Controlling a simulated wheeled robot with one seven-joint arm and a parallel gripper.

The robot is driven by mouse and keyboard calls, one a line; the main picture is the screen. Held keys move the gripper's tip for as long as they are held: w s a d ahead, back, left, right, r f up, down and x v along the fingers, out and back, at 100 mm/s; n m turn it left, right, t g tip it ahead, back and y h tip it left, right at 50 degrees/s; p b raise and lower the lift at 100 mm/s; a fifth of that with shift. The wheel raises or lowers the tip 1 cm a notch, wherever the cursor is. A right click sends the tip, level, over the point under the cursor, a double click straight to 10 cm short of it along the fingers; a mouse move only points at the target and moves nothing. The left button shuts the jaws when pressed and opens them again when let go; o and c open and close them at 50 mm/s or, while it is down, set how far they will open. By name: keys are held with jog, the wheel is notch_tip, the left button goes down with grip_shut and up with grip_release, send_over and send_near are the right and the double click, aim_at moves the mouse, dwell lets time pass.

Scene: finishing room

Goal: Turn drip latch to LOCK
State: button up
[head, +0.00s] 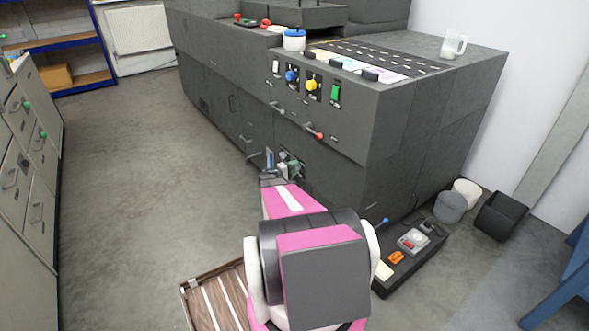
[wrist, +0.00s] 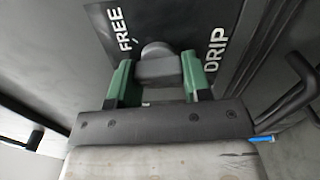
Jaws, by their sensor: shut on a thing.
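The drip latch (wrist: 156,66) is a grey rounded knob on a dark panel, seen in the wrist view between the words FREE and DRIP. My gripper (wrist: 157,82) has green fingers, one on each side of the latch, and is shut on it. In the head view my gripper (head: 287,167) is at the lower front of the dark grey machine (head: 340,181), and the latch is hidden there. No LOCK marking shows in the wrist view.
Handles, including a red-tipped one (head: 313,131), stick out above my gripper. A low black tray (head: 394,283) with small items is on the floor at right, and a brown slatted crate (head: 203,276) at the front. The floor left of the machine is clear.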

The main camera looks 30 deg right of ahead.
jog(key=n, duration=0.4)
jog(key=shift+f, duration=0.1)
jog(key=shift+f+n, duration=0.1)
jog(key=shift+n, duration=1.7)
jog(key=shift+s+n, duration=0.1)
jog(key=shift+n, duration=0.2)
jog(key=o, duration=0.9)
jog(key=shift+a, duration=0.1)
jog(key=a, duration=1)
jog(key=shift+s+a, duration=0.35)
jog(key=shift+s, duration=0.05)
